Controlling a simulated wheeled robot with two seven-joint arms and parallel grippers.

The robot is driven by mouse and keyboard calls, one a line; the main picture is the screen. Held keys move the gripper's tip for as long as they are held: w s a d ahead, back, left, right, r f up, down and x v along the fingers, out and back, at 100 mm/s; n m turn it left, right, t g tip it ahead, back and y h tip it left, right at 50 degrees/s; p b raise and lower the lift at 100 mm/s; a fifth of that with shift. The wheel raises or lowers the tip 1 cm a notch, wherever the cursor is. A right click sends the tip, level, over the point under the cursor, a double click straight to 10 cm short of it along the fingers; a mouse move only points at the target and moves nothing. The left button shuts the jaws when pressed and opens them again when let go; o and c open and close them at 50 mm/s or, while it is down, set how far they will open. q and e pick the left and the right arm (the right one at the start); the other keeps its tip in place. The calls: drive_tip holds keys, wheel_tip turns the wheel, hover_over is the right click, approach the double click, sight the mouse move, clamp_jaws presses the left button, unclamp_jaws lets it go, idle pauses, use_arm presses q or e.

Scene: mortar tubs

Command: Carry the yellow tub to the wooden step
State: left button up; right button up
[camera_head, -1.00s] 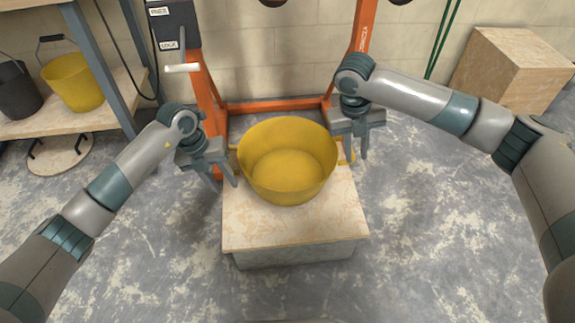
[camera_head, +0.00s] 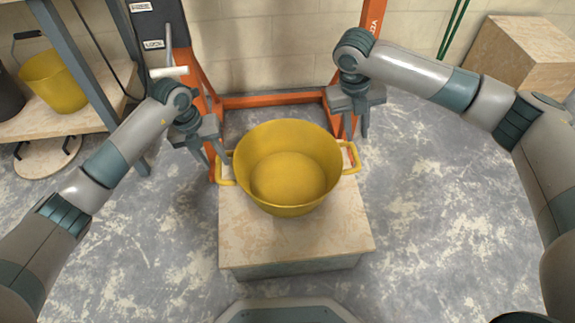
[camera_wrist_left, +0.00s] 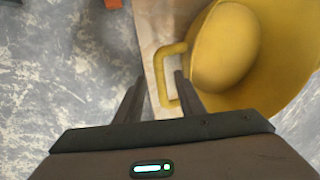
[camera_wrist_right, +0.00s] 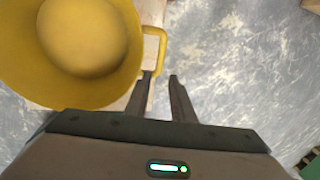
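The yellow tub (camera_head: 287,180) stands upright and looks empty, on a low block with a pale wooden top (camera_head: 290,240). It has a handle on each side. My left gripper (camera_head: 214,160) is open beside the tub's left handle (camera_head: 226,176); in the left wrist view that handle (camera_wrist_left: 160,75) lies between and just beyond the fingers. My right gripper (camera_head: 357,133) is open just behind the right handle (camera_head: 352,158); in the right wrist view that handle (camera_wrist_right: 160,50) lies beyond the fingers. Neither gripper visibly holds anything. A plywood box (camera_head: 515,60), possibly the wooden step, stands at the back right.
An orange frame (camera_head: 270,100) stands behind the tub against the block wall. A shelf (camera_head: 80,122) at the left holds another yellow bucket (camera_head: 55,82) and a dark one. Grey floor (camera_head: 430,200) is clear to the right of the block.

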use_arm(q)
drive_tip(key=shift+w, duration=0.1)
use_arm(e)
drive_tip(key=shift+w, duration=0.15)
